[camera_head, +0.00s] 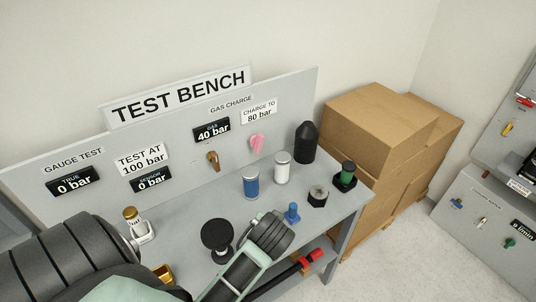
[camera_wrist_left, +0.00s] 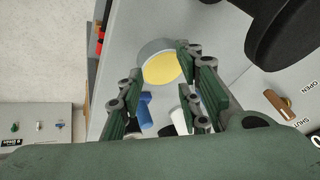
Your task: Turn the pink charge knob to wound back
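The pink charge knob (camera_head: 257,143) sits on the upright bench panel in the head view, below the "CHARGE TO 80 bar" label (camera_head: 259,111) and right of the gas display (camera_head: 211,130), which reads 40 bar. No gripper touches the knob. It does not show in the left wrist view. My left gripper (camera_wrist_left: 160,88) is open and empty in the left wrist view, above the bench top. A yellow round face with a grey rim (camera_wrist_left: 162,66) shows beyond its fingers. The gripper's fingertips cannot be made out in the head view. My right gripper is not in view.
A brown lever (camera_head: 213,158) is left of the knob. A blue can (camera_head: 251,183), a white can (camera_head: 282,168), a black domed cylinder (camera_head: 305,143) and a blue knobbed part (camera_head: 292,212) stand on the bench. A black disc-topped part (camera_head: 217,236) stands nearer. Boxes (camera_head: 380,125) are right.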

